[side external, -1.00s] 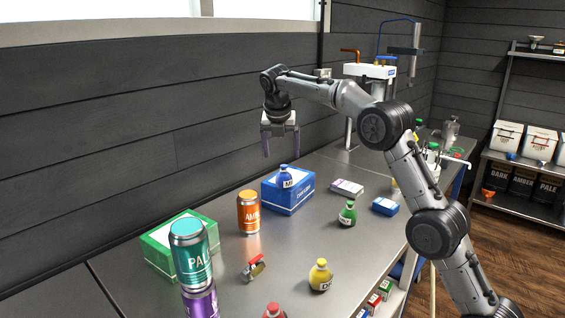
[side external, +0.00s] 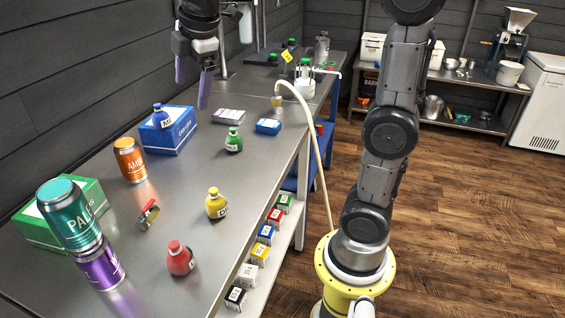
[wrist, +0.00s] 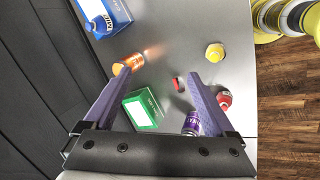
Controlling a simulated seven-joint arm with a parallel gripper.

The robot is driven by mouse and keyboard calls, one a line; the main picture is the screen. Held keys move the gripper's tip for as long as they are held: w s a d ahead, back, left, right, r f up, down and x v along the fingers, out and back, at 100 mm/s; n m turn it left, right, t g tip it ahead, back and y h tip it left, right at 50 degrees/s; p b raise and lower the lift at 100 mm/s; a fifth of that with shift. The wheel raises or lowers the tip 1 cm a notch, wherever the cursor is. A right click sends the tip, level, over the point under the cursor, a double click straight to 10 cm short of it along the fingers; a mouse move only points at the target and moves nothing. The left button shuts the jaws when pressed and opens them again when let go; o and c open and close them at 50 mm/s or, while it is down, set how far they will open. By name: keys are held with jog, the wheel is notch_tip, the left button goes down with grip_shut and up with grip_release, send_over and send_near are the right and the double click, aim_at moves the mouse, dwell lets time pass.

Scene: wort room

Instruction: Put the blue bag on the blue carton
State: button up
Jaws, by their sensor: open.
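The blue bag (side external: 161,117), with a white label, sits upright on top of the blue carton (side external: 168,138) at the back of the steel table, near the wall. In the wrist view the blue bag (wrist: 99,21) is at the top left, over the blue carton (wrist: 117,12). My gripper (side external: 192,94) is open and empty, raised above the table, to the upper right of the bag in the side view and not touching it. In the wrist view my gripper (wrist: 163,68) has its purple fingers spread, with nothing held between them.
Green (side external: 233,140), yellow (side external: 216,203) and red (side external: 180,258) bags stand along the table. An orange can (side external: 130,160), a teal can (side external: 66,214) on a purple can (side external: 100,266), and a green carton (side external: 32,228) stand left. A small blue box (side external: 268,126) lies right.

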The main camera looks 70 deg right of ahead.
jog(key=s+a+f+m, duration=0.1)
jog(key=s+f+m, duration=0.2)
jog(key=s, duration=0.4)
jog(key=s+a+f+m+t+y, duration=0.1)
jog(key=s+a+f+m, duration=0.1)
jog(key=s+f+m, duration=0.2)
jog(key=s+a+f+m, duration=0.2)
jog(key=s+f+m, duration=0.2)
jog(key=s, duration=0.5)
jog(key=shift+s+a+m+y, duration=0.25)
jog(key=shift+s+m+y, duration=0.15)
jog(key=shift+m, duration=0.4)
